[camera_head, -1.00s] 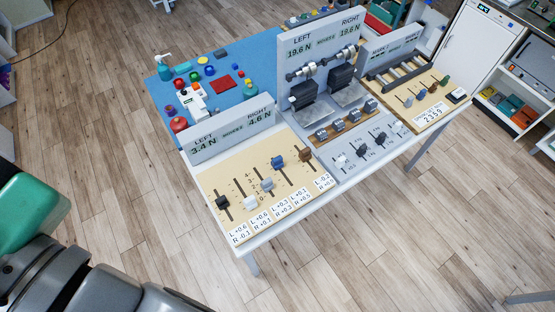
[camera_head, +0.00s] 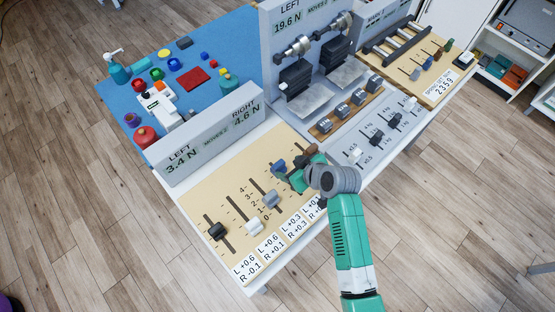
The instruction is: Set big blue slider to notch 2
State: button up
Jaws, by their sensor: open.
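The big blue slider (camera_head: 279,167) sits in the upper part of its slot on the tan slider board (camera_head: 203,201). The lower part of its slot is hidden by my arm, so its exact notch is unclear. A 0 to 4 scale is printed left of the grey slider (camera_head: 270,198). My gripper (camera_head: 297,172) has teal fingers and is open, low over the board just right of the blue slider, between it and the brown slider (camera_head: 309,150). I cannot tell whether a finger touches either knob.
A black slider (camera_head: 216,231) and a white slider (camera_head: 254,226) stand left on the board. A grey display panel (camera_head: 211,139) rises behind it, reading left 3.4 N and right 4.6 N. A taller panel (camera_head: 268,56) with weights stands right. Number cards line the front edge.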

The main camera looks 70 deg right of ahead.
aim_at(279, 164)
jog(key=b+x, duration=0.1)
jog(key=x, duration=0.6)
jog(key=shift+w+f, duration=0.1)
jog(key=shift+w, duration=0.25)
